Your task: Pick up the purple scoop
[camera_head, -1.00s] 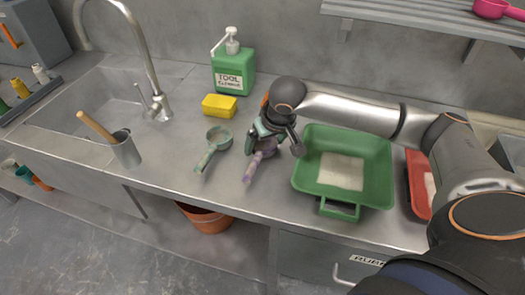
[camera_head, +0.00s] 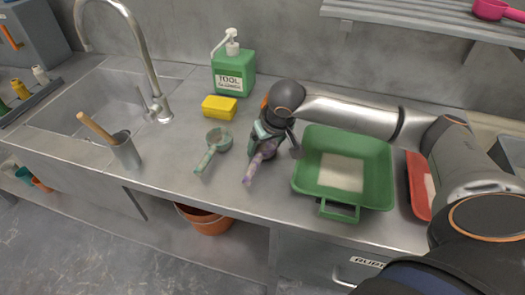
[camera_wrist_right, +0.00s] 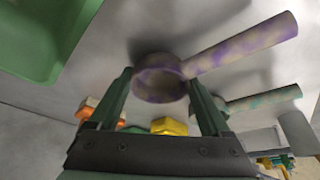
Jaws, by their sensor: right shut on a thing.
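The purple scoop (camera_head: 253,170) is on the steel counter, left of the green tray, its mottled handle pointing toward the front edge. My right gripper (camera_head: 262,146) is over its bowl and hides much of it. In the right wrist view, the fingers (camera_wrist_right: 161,88) are shut on the scoop's round bowl, one on each side, and the purple handle (camera_wrist_right: 245,44) sticks out to the upper right. I cannot tell whether the scoop is clear of the counter. My left gripper is not in view.
A green scoop (camera_head: 213,147) lies just left of the purple one. A yellow sponge (camera_head: 219,107) and a green soap bottle (camera_head: 234,72) are behind. A metal cup (camera_head: 126,152) stands by the sink.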

